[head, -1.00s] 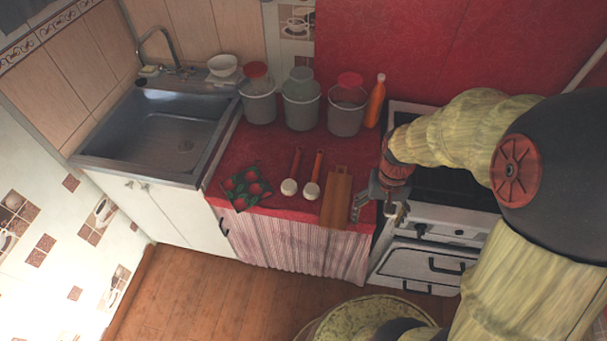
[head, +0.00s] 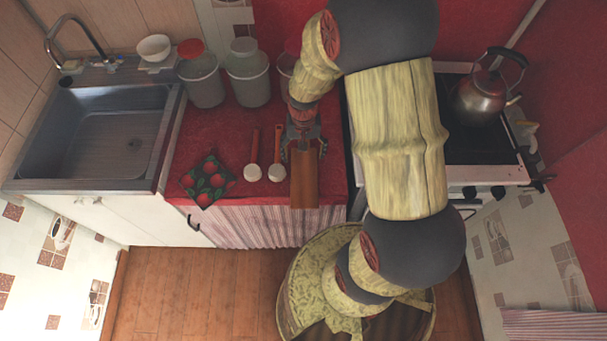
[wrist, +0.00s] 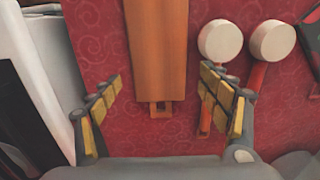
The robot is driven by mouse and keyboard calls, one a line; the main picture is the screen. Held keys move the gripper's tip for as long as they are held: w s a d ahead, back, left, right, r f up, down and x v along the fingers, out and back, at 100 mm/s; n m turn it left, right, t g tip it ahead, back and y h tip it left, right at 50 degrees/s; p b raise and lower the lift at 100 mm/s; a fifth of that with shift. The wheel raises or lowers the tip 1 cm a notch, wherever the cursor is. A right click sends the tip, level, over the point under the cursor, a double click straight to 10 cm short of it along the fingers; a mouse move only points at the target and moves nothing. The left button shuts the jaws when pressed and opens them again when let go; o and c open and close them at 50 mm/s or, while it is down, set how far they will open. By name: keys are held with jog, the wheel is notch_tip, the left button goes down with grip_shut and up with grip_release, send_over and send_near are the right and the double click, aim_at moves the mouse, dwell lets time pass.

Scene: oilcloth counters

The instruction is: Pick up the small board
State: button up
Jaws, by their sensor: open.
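The small board (head: 304,185) is a flat brown wooden board lying on the red counter, near its front edge. In the wrist view the board (wrist: 156,50) points toward me, with its small handle end, which has a hole, lying between and a little beyond my fingertips. My gripper (head: 303,150) is over the handle end of the board in the head view and partly hides it. In the wrist view my gripper (wrist: 166,92) is open, with one yellow-padded finger on each side of the board's line and nothing between them held.
Two white-headed mallets (head: 251,171) with red handles lie just left of the board. A strawberry-patterned cloth (head: 208,181) is farther left. The stove with a kettle (head: 480,97) is right, the sink (head: 95,135) left.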

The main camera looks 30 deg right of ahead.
aim_at(304, 163)
jog(key=f, duration=0.2)
jog(key=f+b, duration=0.1)
jog(key=f, duration=0.1)
jog(key=shift+w+d+f+b, duration=0.2)
jog(key=shift+f+b, duration=0.1)
jog(key=shift+f, duration=0.1)
jog(key=shift+r, duration=0.1)
jog(key=shift+c, duration=0.7)
jog(key=c, duration=0.9)
